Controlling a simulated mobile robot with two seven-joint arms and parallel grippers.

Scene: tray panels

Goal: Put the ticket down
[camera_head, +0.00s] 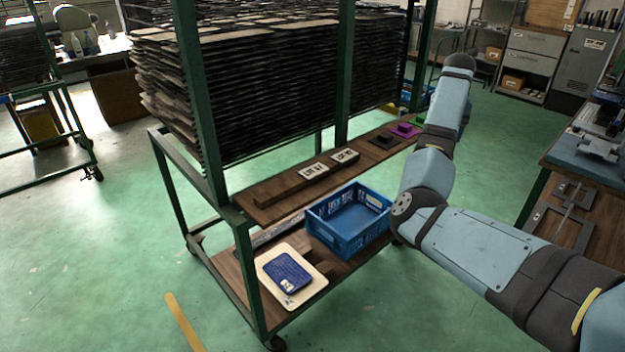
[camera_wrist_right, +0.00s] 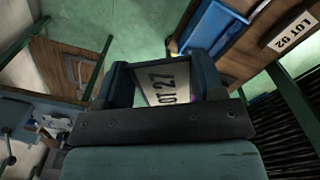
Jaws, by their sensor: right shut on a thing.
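A pale ticket (camera_wrist_right: 165,88) printed with dark letters that read like "LOT 27" is between the fingers of my right gripper (camera_wrist_right: 164,72) in the right wrist view. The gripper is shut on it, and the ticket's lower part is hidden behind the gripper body. In the head view my right arm reaches up past the right end of the rack's shelf, and its gripper and the ticket cannot be seen. Two other white tickets (camera_head: 314,171) (camera_head: 345,156) stand on the wooden shelf. One reads "LOT 92" in the right wrist view (camera_wrist_right: 293,32). My left gripper is not in view.
A black holder (camera_head: 382,141) and a purple holder (camera_head: 405,130) sit farther along the shelf (camera_head: 262,205). Below are a blue crate (camera_head: 348,240) and a cream tray (camera_head: 308,290) with a blue item (camera_head: 287,272). Green posts (camera_head: 199,100) and stacked dark panels (camera_head: 270,90) stand close by.

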